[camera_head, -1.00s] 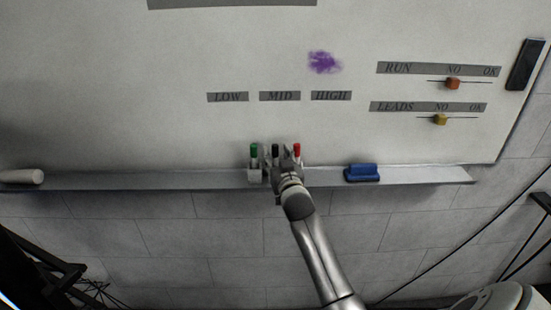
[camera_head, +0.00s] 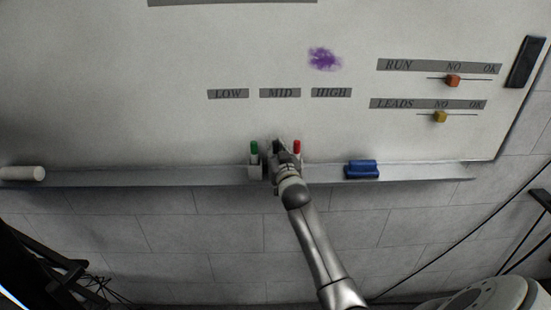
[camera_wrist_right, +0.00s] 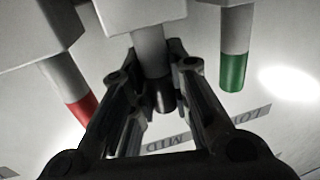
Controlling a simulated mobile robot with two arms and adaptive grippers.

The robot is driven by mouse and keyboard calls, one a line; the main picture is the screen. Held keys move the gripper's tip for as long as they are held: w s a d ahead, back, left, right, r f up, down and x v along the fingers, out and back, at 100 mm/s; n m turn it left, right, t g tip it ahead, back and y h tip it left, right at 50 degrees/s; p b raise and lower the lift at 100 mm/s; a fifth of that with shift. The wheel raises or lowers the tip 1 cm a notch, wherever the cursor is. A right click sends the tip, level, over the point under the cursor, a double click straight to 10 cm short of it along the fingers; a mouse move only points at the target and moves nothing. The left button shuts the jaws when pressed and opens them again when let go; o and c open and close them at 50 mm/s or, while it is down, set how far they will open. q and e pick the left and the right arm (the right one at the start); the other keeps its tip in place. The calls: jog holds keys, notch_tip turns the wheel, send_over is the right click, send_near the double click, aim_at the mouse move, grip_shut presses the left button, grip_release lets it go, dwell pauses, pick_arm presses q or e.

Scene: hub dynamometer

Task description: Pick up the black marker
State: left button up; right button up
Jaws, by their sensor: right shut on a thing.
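The black marker (camera_wrist_right: 164,95) stands between the red and green markers, black cap and white body showing in the right wrist view. My right gripper (camera_wrist_right: 157,68) has a finger on each side of it and is shut on it. In the head view my right gripper (camera_head: 279,160) is at the board's ledge and covers most of the marker; only a dark tip (camera_head: 277,144) shows. In the wrist view the marker's lower end meets a white holder block (camera_wrist_right: 140,12); I cannot tell whether it is still seated. My left gripper is out of view.
The green marker (camera_head: 254,148) and red marker (camera_head: 297,147) stand close on either side. The ledge (camera_head: 150,180) also carries a blue eraser (camera_head: 362,169) and a white cylinder (camera_head: 22,173). The whiteboard (camera_head: 130,110) rises behind, with a purple scribble (camera_head: 324,60).

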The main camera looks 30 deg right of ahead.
jog(key=shift+r, duration=0.1)
notch_tip(320, 180, up, 10)
jog(key=shift+f+b, duration=0.1)
jog(key=shift+b, duration=1.1)
